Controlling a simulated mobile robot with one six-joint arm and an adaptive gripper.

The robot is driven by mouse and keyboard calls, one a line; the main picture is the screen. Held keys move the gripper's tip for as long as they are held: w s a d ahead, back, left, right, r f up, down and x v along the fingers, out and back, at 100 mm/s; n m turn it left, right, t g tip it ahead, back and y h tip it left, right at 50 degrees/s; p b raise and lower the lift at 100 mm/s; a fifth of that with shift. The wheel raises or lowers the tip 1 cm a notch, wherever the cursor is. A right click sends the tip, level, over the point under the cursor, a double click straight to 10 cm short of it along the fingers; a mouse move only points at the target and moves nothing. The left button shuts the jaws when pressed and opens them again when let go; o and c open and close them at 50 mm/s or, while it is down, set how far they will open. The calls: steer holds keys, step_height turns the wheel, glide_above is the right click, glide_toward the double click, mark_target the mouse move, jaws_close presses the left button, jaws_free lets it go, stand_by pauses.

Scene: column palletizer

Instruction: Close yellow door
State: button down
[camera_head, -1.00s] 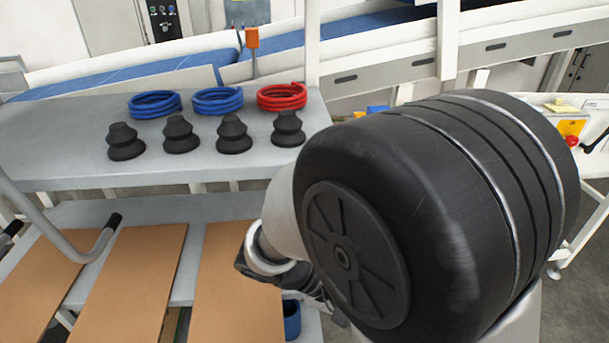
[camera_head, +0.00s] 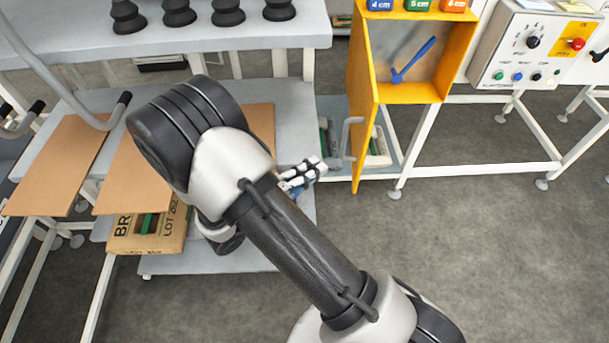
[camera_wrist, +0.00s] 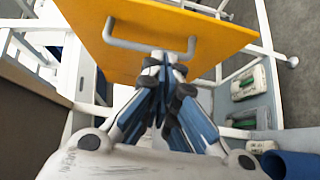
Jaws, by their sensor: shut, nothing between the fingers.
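The yellow door (camera_head: 364,125) stands swung open at the left side of a yellow cabinet (camera_head: 462,50), seen nearly edge-on in the head view. A grey bar handle (camera_head: 348,138) sticks out from its left face. In the wrist view the yellow door (camera_wrist: 185,25) fills the top, with its handle (camera_wrist: 150,48) across it. My gripper (camera_head: 318,165) is left of the door in the head view, a little below the handle. In the wrist view my gripper (camera_wrist: 163,62) is shut and empty, its fingertips close to the handle's right part; I cannot tell whether they touch.
Inside the cabinet is a blue tool (camera_head: 414,60). A control panel (camera_head: 525,50) stands to its right. Brown boards (camera_head: 60,165) and a cardboard box (camera_head: 150,230) lie left. Green-and-white boxes (camera_wrist: 244,88) sit on a low shelf right of the door in the wrist view. Floor at lower right is clear.

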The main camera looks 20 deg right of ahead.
mark_target(359, 149)
steer(key=d+b, duration=0.1)
steer(key=d, duration=0.7)
steer(key=shift+d, duration=0.1)
